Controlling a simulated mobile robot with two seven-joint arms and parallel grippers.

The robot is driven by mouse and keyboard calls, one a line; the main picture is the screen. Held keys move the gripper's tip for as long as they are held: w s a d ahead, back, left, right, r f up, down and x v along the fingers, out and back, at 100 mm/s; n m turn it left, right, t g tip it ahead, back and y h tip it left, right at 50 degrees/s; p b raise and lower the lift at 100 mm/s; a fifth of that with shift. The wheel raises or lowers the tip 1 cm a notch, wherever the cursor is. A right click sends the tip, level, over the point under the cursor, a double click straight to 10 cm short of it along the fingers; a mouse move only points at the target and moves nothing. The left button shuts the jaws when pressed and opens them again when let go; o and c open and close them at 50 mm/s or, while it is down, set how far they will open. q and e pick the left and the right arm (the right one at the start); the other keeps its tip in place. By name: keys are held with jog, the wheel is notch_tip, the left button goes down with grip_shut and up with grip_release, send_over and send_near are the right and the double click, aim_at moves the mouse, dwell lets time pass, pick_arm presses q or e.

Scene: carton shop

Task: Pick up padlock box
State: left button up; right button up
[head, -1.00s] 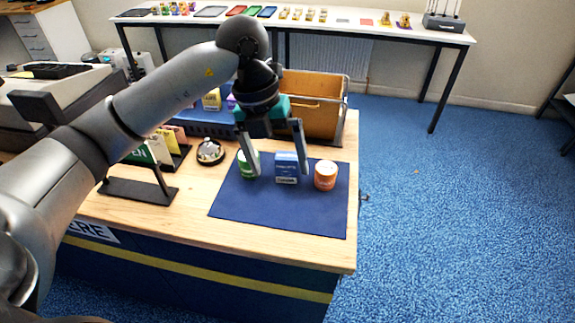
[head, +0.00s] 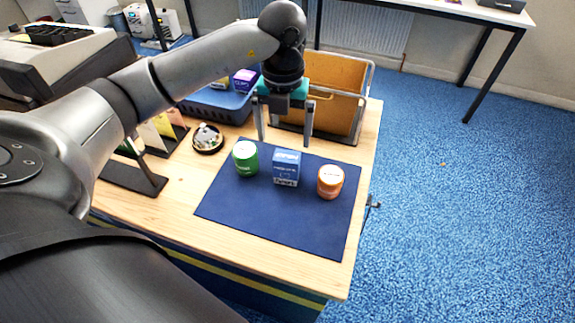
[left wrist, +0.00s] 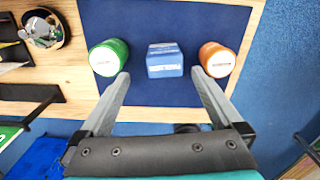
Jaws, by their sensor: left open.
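The padlock box is a small blue carton (head: 286,168) with white lettering. It stands upright on the dark blue mat (head: 270,215), between a green can (head: 245,158) and an orange can (head: 330,182). My left gripper (head: 284,140) is open and empty. Its fingers point down, just behind the box in the head view, apart from it. In the left wrist view the blue box (left wrist: 165,62) lies ahead of the fingers (left wrist: 162,84), roughly centred between them, with the green can (left wrist: 108,57) and orange can (left wrist: 216,60) to either side. My right gripper is not in view.
A wooden bin in a wire frame (head: 335,92) stands behind the mat, beside a blue basket (head: 218,104) with small boxes. A round bell-like metal thing (head: 208,138) and a dark card stand (head: 135,178) are to the left. The mat's front is clear.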

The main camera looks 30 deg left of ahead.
aim_at(287, 156)
pick_arm(q)
notch_tip(287, 156, down, 3)
jog(key=shift+r, duration=0.15)
jog(key=shift+f, duration=0.45)
jog(key=f, duration=0.5)
jog(key=shift+s+d, duration=0.15)
jog(key=shift+d, duration=0.25)
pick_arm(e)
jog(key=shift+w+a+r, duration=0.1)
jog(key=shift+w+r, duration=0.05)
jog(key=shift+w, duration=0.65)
pick_arm(q)
jog(key=shift+c, duration=0.4)
jog(key=shift+r, duration=0.1)
grip_shut()
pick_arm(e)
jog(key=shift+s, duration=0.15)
